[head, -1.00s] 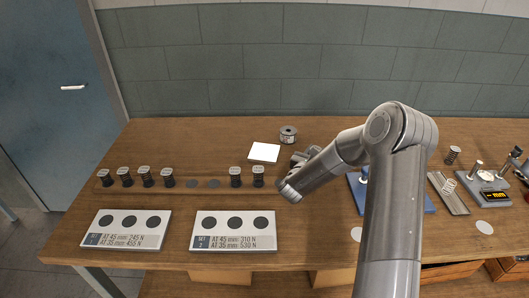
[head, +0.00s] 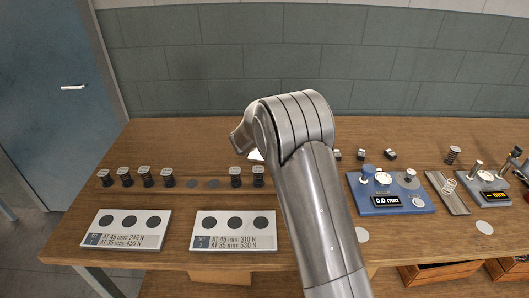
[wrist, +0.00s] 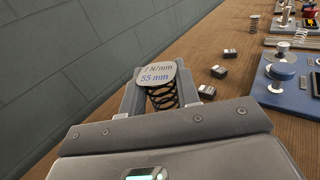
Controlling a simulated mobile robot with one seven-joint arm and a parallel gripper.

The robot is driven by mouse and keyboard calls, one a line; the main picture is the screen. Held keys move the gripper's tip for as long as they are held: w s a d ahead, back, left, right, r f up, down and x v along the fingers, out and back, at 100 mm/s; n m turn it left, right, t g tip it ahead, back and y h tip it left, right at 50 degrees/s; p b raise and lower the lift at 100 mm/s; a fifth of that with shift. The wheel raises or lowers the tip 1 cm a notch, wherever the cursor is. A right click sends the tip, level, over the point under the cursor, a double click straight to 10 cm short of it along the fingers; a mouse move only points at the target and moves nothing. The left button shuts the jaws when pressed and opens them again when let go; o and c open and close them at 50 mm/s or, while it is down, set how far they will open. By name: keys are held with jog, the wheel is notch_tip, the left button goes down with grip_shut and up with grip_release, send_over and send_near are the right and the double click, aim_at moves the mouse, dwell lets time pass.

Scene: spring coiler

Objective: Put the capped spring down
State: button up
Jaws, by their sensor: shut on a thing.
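My gripper (wrist: 160,98) is shut on a capped spring, a dark coil under a pale cap (wrist: 157,77) marked "N/mm" and "55 mm". In the wrist view the spring stands between the two fingers with its cap on top. In the head view my arm hides the gripper and the held spring. Several other capped springs (head: 145,176) stand in a row on a wooden strip at the left of the bench. Two bare grey round spots (head: 191,183) and (head: 213,183) lie in that row, with two capped springs (head: 235,176) to their right.
Two white set boards (head: 125,229) and (head: 233,230) with dark round spots lie in front of the row. A blue gauge (head: 390,203) stands right of my arm. Small dark blocks (head: 361,154) lie behind it.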

jog(key=shift+s+a+r, duration=0.25)
jog(key=shift+a+r, duration=0.8)
jog(key=shift+r, duration=0.2)
jog(key=w+a+f, duration=0.1)
jog(key=a+f, duration=0.2)
jog(key=f, duration=0.1)
jog(key=w+a+f, duration=0.1)
jog(key=a+f, duration=0.3)
jog(key=w+a+f, duration=0.1)
jog(key=a+f, duration=0.2)
jog(key=f, duration=0.1)
jog(key=shift+w+a, duration=0.35)
jog(key=shift+a+f, duration=0.1)
jog(key=shift+f, duration=1.95)
jog(key=shift+f, duration=0.15)
jog(key=o, duration=1)
jog(key=shift+c, duration=0.2)
